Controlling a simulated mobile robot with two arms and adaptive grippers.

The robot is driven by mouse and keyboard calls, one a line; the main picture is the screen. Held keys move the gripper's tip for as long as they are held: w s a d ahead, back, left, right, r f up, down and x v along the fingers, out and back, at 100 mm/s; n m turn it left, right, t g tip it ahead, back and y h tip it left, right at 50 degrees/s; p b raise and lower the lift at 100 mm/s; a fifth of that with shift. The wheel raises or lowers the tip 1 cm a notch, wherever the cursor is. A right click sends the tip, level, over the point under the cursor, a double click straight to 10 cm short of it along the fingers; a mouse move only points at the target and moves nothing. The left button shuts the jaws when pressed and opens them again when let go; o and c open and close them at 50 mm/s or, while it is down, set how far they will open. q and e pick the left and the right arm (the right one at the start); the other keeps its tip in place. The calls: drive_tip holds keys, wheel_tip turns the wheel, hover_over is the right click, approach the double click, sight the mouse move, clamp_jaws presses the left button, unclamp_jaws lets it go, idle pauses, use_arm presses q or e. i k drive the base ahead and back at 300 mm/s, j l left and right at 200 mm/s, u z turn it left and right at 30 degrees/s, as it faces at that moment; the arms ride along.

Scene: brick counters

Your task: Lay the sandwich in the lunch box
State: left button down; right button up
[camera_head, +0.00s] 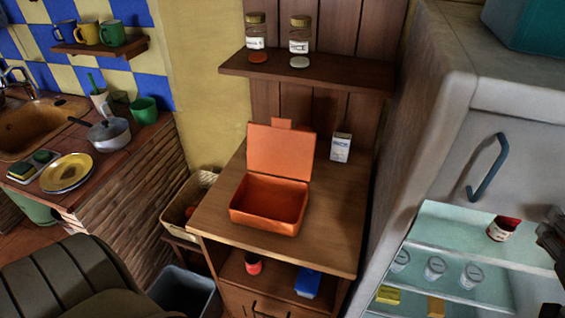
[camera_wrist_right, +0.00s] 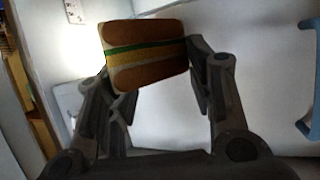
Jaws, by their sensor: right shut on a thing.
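The orange lunch box (camera_head: 268,222) stands on the wooden cabinet top with its lid (camera_head: 280,150) raised and its inside empty. In the right wrist view, the sandwich (camera_wrist_right: 146,56) has brown bread with green, white and yellow layers. My right gripper (camera_wrist_right: 150,75) is shut on it, with a finger on each side. In the head view only a dark part of what seems to be my right gripper (camera_head: 551,238) shows at the right edge, by the open fridge; the sandwich is not visible there. My left gripper is not in view.
The open fridge (camera_head: 470,235) has glass shelves with several jars and a red-lidded jar (camera_head: 503,229). A small white box (camera_head: 340,147) stands behind the lunch box on the cabinet top (camera_head: 335,240). A shelf (camera_head: 305,70) with two jars hangs above. The cabinet top's front right is clear.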

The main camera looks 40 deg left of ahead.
sight(277, 210)
drive_tip(key=k+j, duration=0.15)
drive_tip(key=j, duration=0.2)
drive_tip(key=k+j, duration=0.1)
drive_tip(key=j, duration=0.25)
drive_tip(key=k+j+u, duration=0.1)
drive_tip(key=j, duration=0.3)
drive_tip(key=i+j, duration=0.1)
drive_tip(key=j, duration=0.3)
drive_tip(key=i+j+u, duration=0.1)
drive_tip(key=j, duration=0.35)
